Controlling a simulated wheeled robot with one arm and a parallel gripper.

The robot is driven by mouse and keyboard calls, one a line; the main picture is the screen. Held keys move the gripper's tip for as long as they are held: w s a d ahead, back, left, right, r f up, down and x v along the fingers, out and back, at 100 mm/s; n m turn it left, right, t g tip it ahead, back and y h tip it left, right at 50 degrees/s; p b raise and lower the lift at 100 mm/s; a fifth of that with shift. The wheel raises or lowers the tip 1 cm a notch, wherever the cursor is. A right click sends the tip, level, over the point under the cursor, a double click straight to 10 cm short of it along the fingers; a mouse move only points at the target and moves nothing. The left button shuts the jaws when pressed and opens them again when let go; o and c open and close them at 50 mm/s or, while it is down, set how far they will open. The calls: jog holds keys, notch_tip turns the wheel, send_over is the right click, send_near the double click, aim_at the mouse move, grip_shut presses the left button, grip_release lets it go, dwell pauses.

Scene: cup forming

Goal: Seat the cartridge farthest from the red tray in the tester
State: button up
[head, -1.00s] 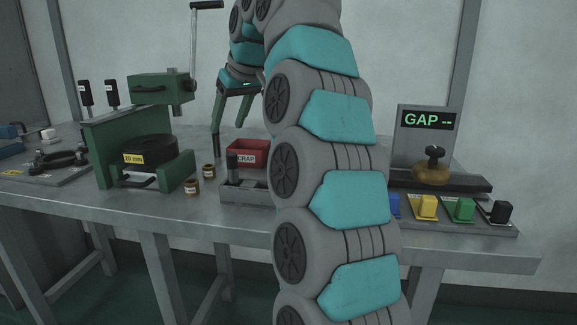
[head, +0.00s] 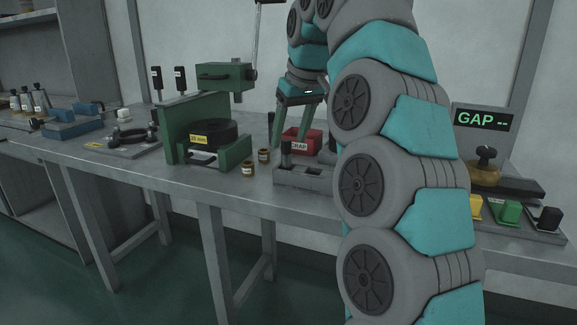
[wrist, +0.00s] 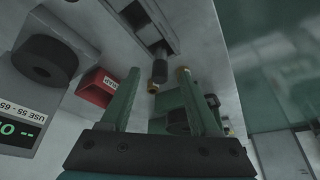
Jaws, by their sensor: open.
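Two small brass cylinders with white labels stand on the bench between the press and the red tray; I take them as the cartridges. The one farther from the tray (head: 247,170) is nearer the front edge, and the other (head: 263,156) is closer to the tray. The red tray (head: 302,141) is marked SCRAP. The tester (head: 483,121) with a GAP display is at right, partly behind my arm. My gripper (head: 288,126) is open and empty, above the bench by the tray.
A green press (head: 195,130) stands left of the cylinders. A grey block (head: 303,177) with a dark post is right of them. Yellow (head: 476,207), green (head: 508,212) and black (head: 547,220) blocks line the tester's front. Tools lie at far left.

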aim_at(288, 141)
jog(key=shift+x, duration=2.15)
jog(key=shift+c, duration=0.2)
grip_shut()
